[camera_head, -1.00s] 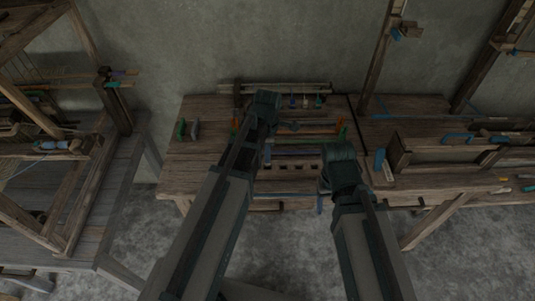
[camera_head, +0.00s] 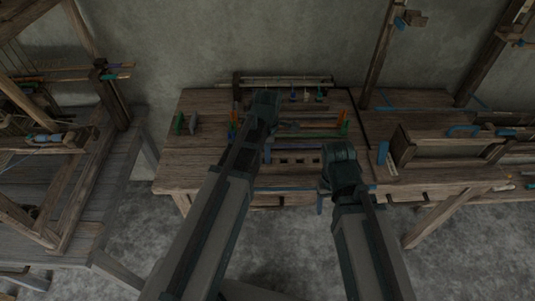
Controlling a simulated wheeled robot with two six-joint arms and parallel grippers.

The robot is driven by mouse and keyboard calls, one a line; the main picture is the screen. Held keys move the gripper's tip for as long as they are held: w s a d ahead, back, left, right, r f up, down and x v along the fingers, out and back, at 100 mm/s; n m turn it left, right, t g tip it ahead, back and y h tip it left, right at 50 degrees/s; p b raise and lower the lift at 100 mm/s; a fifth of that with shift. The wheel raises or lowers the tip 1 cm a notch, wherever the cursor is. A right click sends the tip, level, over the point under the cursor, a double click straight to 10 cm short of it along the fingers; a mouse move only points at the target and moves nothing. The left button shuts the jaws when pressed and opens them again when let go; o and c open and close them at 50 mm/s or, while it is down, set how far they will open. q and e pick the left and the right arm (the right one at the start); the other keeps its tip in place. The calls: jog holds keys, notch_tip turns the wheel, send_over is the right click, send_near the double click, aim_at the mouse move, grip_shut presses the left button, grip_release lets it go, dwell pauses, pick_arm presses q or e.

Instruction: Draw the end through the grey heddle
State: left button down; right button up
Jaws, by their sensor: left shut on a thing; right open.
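My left gripper (camera_head: 288,126) is over the middle of the wooden bench (camera_head: 205,160), partly hidden behind my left arm. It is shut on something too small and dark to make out. My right gripper (camera_head: 327,178) is open near the bench's front edge, mostly hidden by its own wrist. Between them is a low rack (camera_head: 292,160) with a row of dark slots and a blue-grey bar. I cannot pick out the grey heddle or the yarn end at this distance.
Small spools (camera_head: 306,96) stand at the back of the bench. Green and grey pieces (camera_head: 186,123) stand at its left. A blue block (camera_head: 382,152) and a wooden frame (camera_head: 440,150) are at right. A loom (camera_head: 70,190) stands far left.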

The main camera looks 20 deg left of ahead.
pick_arm(q)
jog(key=c, duration=0.8)
grip_release()
jog(key=shift+r, duration=0.1)
notch_tip(320, 180, up, 14)
jog(key=p, duration=1.4)
